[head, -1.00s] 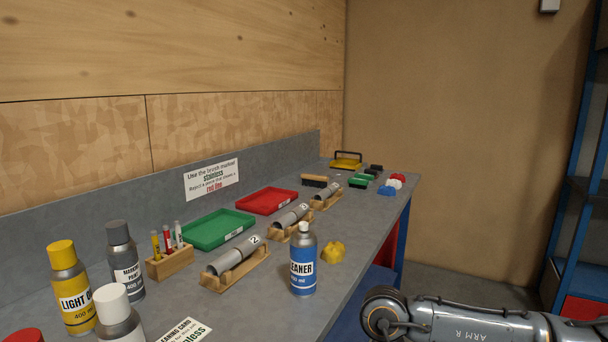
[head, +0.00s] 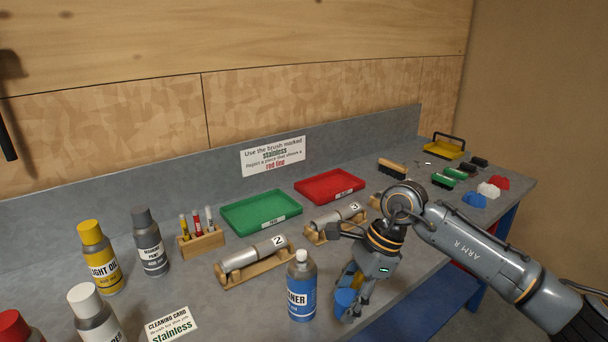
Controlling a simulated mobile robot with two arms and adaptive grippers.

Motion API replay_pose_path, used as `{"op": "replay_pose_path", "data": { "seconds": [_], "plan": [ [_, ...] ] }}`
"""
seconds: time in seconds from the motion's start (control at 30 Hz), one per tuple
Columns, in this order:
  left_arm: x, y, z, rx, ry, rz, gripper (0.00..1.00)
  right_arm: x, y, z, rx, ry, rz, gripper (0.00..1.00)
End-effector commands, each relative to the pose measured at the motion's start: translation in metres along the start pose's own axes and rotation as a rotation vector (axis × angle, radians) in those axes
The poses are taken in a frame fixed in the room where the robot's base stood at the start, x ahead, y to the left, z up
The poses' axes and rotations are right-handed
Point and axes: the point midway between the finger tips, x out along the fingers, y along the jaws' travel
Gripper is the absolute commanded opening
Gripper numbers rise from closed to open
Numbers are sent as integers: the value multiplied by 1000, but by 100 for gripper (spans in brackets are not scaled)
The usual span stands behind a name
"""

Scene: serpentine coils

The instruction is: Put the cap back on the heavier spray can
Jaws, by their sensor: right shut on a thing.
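A blue and white spray can marked CLEANER (head: 302,290) stands upright and uncapped near the bench's front edge, its white nozzle (head: 301,256) bare. My right gripper (head: 352,300) is just right of this can, low over the bench, shut on a blue cap (head: 345,299). The cap is apart from the nozzle and lower than it. The other spray cans at the left have caps on: LIGHT OIL (head: 102,265), MARKING PAINT (head: 151,250), and a white-capped can (head: 98,318). Weight cannot be seen. My left gripper is out of view.
Metal tubes on wooden cradles (head: 252,272), a green tray (head: 228,214) and a red tray (head: 304,188) stand behind the can. A marker holder (head: 205,243) and a cleaning card (head: 174,326) are further left.

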Motion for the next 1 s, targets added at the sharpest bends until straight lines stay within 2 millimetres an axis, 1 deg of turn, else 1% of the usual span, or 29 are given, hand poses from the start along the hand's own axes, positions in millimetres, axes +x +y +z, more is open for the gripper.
{"op": "replay_pose_path", "data": {
  "seconds": [0.03, 0.2, 0.3, 0.4, 0.5, 0.6, 0.7, 0.87, 1.0],
  "plan": [
    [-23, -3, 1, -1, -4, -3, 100, -23, -13, 20, 105, -4, -46, 30],
    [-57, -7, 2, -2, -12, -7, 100, -63, -51, 63, 483, -2, -205, 30],
    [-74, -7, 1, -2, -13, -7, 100, -84, -70, 84, 681, 0, -289, 30],
    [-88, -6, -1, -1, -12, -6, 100, -100, -84, 100, 847, 4, -355, 30],
    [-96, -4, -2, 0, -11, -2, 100, -110, -94, 111, 967, 4, -406, 30],
    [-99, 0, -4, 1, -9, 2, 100, -114, -99, 116, 1039, 6, -433, 30],
    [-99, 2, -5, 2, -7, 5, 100, -114, -101, 117, 1067, 6, -444, 30],
    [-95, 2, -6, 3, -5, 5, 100, -106, -101, 113, 1071, 6, -445, 30],
    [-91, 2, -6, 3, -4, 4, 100, -97, -100, 109, 1069, 6, -443, 30]
  ]
}}
